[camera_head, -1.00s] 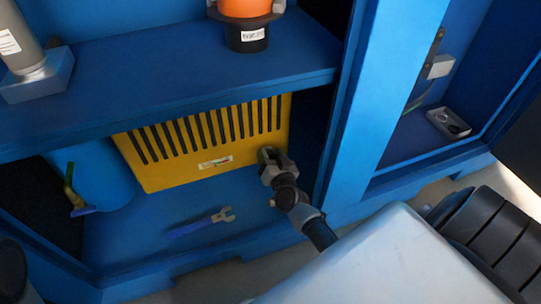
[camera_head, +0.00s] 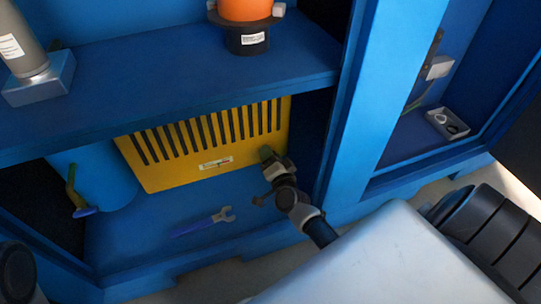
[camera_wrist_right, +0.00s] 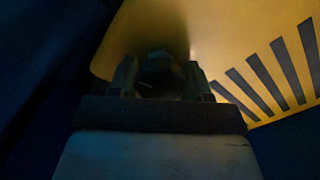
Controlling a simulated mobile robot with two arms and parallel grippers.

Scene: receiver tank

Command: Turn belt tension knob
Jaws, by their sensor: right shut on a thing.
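The yellow slotted guard panel (camera_head: 207,142) stands below the blue shelf in the head view. The dark knob (camera_wrist_right: 160,76) is at the panel's lower right corner and sits between the fingers in the right wrist view. In the head view only a small greenish-dark part (camera_head: 266,153) shows there, mostly hidden by the gripper. My right gripper (camera_head: 272,161) is shut on the knob, coming from the lower right. The knob's markings are too dark to read. My left gripper is not in view.
A wrench (camera_head: 203,222) lies on the cabinet floor left of my right arm. A blue cylinder with a valve lever (camera_head: 77,190) stands at left. The shelf (camera_head: 160,95) overhangs the panel, and a blue post (camera_head: 352,110) is close on the right.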

